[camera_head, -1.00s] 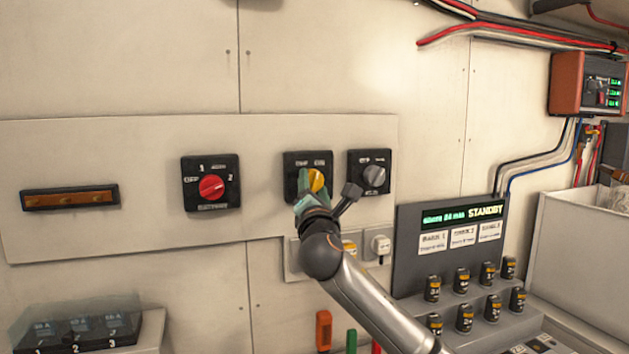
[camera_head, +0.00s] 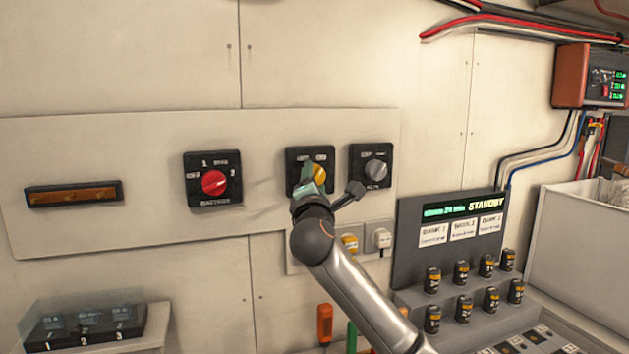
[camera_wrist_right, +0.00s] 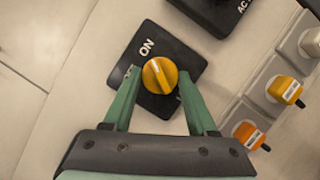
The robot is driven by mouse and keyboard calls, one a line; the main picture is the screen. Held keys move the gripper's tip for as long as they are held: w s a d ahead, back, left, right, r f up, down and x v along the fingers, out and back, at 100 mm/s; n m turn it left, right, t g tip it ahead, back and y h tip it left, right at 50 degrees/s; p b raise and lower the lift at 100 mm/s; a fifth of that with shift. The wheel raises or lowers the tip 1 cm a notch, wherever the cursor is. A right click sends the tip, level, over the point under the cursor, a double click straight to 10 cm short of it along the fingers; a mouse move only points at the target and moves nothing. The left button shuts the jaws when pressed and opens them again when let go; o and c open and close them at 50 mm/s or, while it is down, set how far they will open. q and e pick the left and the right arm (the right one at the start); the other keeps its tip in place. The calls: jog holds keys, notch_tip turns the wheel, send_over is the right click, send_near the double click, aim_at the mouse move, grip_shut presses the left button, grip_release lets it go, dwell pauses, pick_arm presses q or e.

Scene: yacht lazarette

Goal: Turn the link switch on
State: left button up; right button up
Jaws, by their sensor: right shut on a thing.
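The switch with the yellow knob (camera_head: 320,173) sits on a black square plate on the wall panel. In the right wrist view the yellow knob (camera_wrist_right: 160,75) lies between my fingers, with "ON" printed on the plate up and left of it. The knob's ridge runs nearly up and down in that view. My right gripper (camera_head: 309,177) is shut on the knob; its green fingers (camera_wrist_right: 160,84) stand on both sides of it. They partly cover the plate and its left side in the head view. My left gripper is not in view.
A grey-knob switch (camera_head: 376,172) is close on the right, and a red-knob switch (camera_head: 214,183) is farther left. Sockets with plugs (camera_head: 382,238) are below right. A grey console (camera_head: 405,240) showing "STANDBY" stands right of my forearm.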

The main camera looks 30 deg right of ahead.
jog(key=o, duration=1.4)
jog(key=shift+c, duration=0.2)
jog(key=shift+s, duration=0.1)
jog(key=b+v, duration=0.2)
jog(key=v, duration=1)
jog(key=shift+a+b, duration=0.2)
jog(key=shift+b, duration=0.15)
jog(key=shift+s+f, duration=0.1)
